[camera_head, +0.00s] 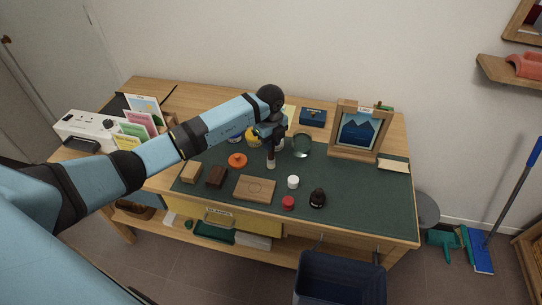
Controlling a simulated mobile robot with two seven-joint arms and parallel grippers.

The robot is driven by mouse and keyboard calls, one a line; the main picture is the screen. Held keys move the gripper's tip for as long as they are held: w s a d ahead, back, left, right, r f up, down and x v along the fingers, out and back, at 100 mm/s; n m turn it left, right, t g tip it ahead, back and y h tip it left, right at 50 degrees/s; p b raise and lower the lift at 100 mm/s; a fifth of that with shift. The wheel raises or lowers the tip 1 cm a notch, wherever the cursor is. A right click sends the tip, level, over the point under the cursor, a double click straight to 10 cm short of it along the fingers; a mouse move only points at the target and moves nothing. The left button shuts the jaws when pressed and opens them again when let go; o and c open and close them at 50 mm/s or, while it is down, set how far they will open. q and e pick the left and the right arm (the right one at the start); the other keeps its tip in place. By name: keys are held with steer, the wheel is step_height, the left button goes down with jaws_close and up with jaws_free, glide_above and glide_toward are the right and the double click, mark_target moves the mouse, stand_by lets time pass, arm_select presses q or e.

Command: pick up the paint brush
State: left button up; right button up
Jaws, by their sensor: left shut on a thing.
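My left arm reaches in from the left over the desk, and my left gripper (271,143) points down above the green mat. It is shut on a slim upright thing with a dark upper part and a pale lower end, which looks like the paint brush (271,160). Its upper part is hidden by the gripper. I cannot tell whether its lower end touches the mat or is just above it. My right gripper is not in view.
The green desk mat (355,195) holds a wooden board (255,188), an orange round thing (237,160), a white cup (293,182), a red jar (288,202) and a dark bottle (318,198). A glass bowl (302,146) and framed picture (359,132) stand behind. A bin (340,280) stands in front.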

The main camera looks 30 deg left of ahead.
arm_select(q)
step_height(320, 180, up, 20)
stand_by(0.6)
stand_by(0.6)
